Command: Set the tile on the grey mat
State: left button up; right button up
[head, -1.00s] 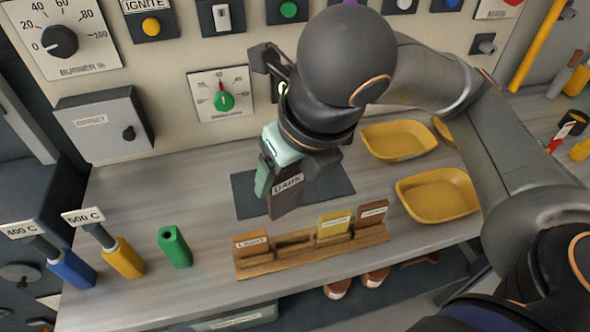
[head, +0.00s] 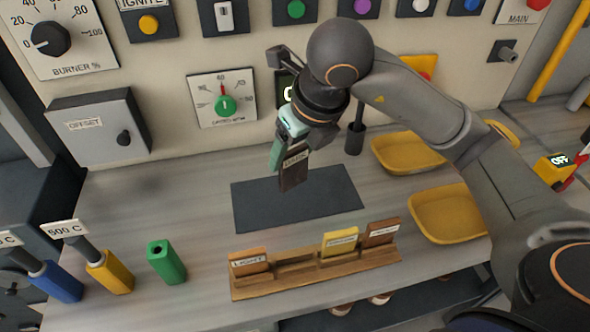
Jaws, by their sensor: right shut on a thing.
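The dark brown tile (head: 294,170) carries a label reading something like "DARK". My right gripper (head: 284,146) is shut on its upper end, and the tile hangs roughly upright over the dark grey mat (head: 325,205). The tile's lower edge shows against the mat; I cannot tell whether it touches. The mat lies flat on the bench behind the wooden rack (head: 310,274). The rack holds a "LIGHT" tile (head: 249,262), a yellow tile (head: 340,242) and a brown tile (head: 381,232), with an empty slot between the first two. My left gripper is not in view.
Yellow trays (head: 447,212) stand right of the mat. A green block (head: 166,262) and yellow (head: 110,272) and blue (head: 56,281) handled tools stand front left. The control panel with dials (head: 223,100) rises behind. The bench left of the mat is clear.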

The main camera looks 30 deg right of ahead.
jog(key=shift+w+d+f, duration=0.3)
jog(key=shift+w+f, duration=0.2)
jog(key=shift+f, duration=0.75)
jog(key=shift+w+d+f, duration=0.35)
jog(key=shift+w+f, duration=0.15)
jog(key=shift+f, duration=0.8)
jog(key=shift+w+d+f, duration=0.3)
jog(key=shift+w+f, duration=0.2)
jog(key=shift+f, duration=0.75)
jog(key=o, duration=1.4)
jog(key=shift+o, duration=0.2)
jog(key=shift+r, duration=0.1)
jog(key=shift+r, duration=0.2)
jog(key=p+v, duration=0.1)
jog(key=v, duration=1)
jog(key=shift+s+r, duration=0.25)
jog(key=shift+r, duration=0.1)
